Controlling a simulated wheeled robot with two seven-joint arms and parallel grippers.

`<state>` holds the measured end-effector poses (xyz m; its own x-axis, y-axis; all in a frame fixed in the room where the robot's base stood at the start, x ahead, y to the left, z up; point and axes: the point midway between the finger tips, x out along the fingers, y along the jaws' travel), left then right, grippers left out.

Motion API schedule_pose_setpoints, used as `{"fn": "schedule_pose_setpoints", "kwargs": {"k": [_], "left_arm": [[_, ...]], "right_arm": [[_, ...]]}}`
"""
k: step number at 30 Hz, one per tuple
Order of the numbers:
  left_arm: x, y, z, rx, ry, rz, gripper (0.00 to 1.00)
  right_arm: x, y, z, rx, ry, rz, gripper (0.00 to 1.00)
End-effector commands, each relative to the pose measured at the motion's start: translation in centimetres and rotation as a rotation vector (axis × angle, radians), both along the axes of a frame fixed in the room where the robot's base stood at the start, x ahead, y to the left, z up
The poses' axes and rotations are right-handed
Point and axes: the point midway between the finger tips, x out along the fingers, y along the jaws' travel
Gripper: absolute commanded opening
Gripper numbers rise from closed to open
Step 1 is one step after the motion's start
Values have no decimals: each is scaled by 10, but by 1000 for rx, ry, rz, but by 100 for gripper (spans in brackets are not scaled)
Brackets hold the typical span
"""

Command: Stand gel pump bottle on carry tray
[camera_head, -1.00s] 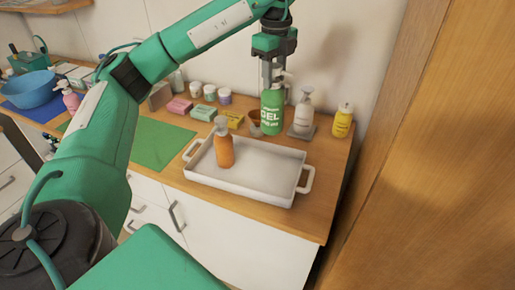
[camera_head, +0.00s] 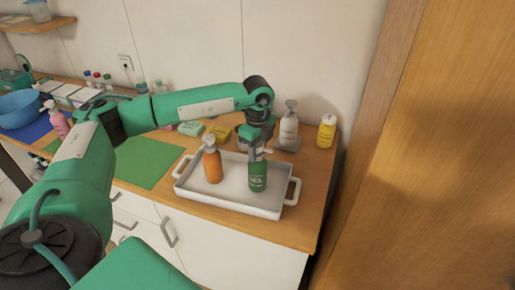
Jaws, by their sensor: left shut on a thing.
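The green gel pump bottle (camera_head: 258,177) is upright over the right part of the white carry tray (camera_head: 230,198). Its base appears to be at the tray floor; I cannot tell whether it touches. My left gripper (camera_head: 257,151) comes from above and is shut on the top of the gel pump bottle, hiding most of its pump. An orange pump bottle (camera_head: 212,162) stands in the tray, left of the gel bottle and apart from it. My right gripper is not in view.
Behind the tray stand a clear-white pump bottle (camera_head: 288,131) on a grey base and a yellow bottle (camera_head: 326,132). Soap boxes (camera_head: 191,128) lie behind my left arm. A green mat (camera_head: 148,162) lies left of the tray. A wooden panel (camera_head: 430,150) rises at the right.

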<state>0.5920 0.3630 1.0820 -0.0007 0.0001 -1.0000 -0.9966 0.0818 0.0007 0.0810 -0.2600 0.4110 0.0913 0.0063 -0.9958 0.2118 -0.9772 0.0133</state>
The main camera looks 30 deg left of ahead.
Motion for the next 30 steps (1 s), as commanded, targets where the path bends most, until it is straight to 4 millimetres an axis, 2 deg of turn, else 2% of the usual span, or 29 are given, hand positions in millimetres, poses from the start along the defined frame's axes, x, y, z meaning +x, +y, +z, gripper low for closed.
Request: {"fn": "schedule_pose_setpoints", "kwargs": {"k": [13,14,17,28,30], "left_arm": [[0,0,-11,-1,-1,-1,0],[0,0,-11,0,0,-1,36],[0,0,-10,0,0,-1,56],[0,0,-5,0,-1,0,56],[1,0,-1,0,-3,0,56]], "right_arm": [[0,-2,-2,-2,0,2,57],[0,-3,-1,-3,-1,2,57],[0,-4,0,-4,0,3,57],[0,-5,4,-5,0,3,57],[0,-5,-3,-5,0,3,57]]}}
